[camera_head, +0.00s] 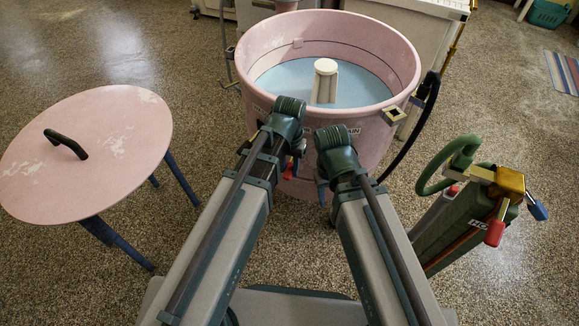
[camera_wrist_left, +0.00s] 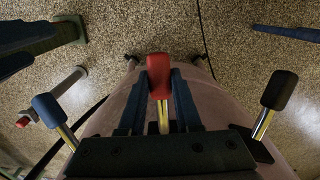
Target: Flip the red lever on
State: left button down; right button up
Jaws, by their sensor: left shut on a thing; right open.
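The red lever (camera_wrist_left: 158,76) is in the middle of the left wrist view, on a brass stem at the side of the pink tub (camera_head: 375,60). My left gripper (camera_wrist_left: 158,92) has a finger on either side of the red lever and is shut on it. In the head view my left gripper (camera_head: 293,163) is low against the tub's near side, with only a bit of red showing beside it. My right gripper (camera_head: 322,188) is open at the tub's near side, to the right of the left one; its fingertips are mostly hidden by its arm.
In the left wrist view a blue lever (camera_wrist_left: 48,110) is left of the red one and a black lever (camera_wrist_left: 278,90) right. A round pink lid table (camera_head: 110,150) stands left. A green wringer unit (camera_head: 460,215) with another red lever (camera_head: 495,232) stands right.

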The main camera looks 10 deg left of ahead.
pick_arm(q)
jog(key=shift+w+r+g, duration=0.15)
jog(key=shift+r+g, duration=0.15)
jog(key=shift+r+g+p, duration=0.15)
jog(key=shift+g+p, duration=0.2)
jog(key=shift+g, duration=0.05)
jog(key=shift+s, duration=0.2)
jog(key=c, duration=0.6)
grip_release()
jog(key=shift+r, duration=0.1)
